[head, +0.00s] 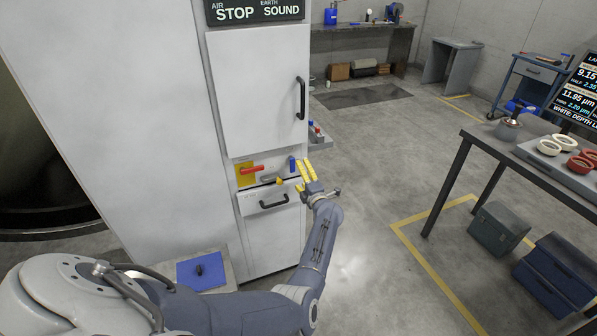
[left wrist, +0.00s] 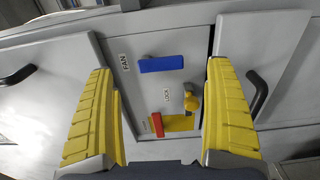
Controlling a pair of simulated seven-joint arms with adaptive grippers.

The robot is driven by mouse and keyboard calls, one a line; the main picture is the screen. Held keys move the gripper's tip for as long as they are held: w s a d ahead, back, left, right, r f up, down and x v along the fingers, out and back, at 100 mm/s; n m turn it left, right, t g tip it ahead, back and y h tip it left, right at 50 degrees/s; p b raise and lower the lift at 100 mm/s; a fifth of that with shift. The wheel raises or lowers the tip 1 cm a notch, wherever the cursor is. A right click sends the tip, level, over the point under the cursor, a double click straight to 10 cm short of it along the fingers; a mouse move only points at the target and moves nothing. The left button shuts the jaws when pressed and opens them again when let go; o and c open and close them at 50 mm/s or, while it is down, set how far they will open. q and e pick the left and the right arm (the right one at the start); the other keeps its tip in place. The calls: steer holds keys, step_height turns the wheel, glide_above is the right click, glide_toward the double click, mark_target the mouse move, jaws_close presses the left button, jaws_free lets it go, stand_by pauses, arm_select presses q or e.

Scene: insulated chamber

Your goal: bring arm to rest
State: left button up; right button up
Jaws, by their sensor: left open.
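My left gripper (head: 305,170) is in front of the white cabinet's small control panel, at its right side in the head view. Its two yellow fingers are spread wide with nothing between them, as the left wrist view (left wrist: 160,75) also shows. Beyond the fingers, the panel holds a blue handle (left wrist: 162,64) by a FAN label, a yellow knob (left wrist: 191,103) by a LOCK label and a red handle (left wrist: 157,125) on a yellow plate (left wrist: 181,123). The red handle (head: 252,169) and blue handle (head: 292,164) also show in the head view. My right gripper is out of view.
The white cabinet has an upper door (head: 258,95) and a drawer (head: 273,200) with dark handles. A blue pad (head: 203,268) with a black knob lies low by the cabinet. A table (head: 485,142) stands at right, with bins beneath. Open floor lies between.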

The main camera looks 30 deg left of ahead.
arm_select(q)
steer(key=shift+s+d, duration=0.25)
steer(key=shift+s, duration=0.05)
steer(key=shift+w, duration=0.1)
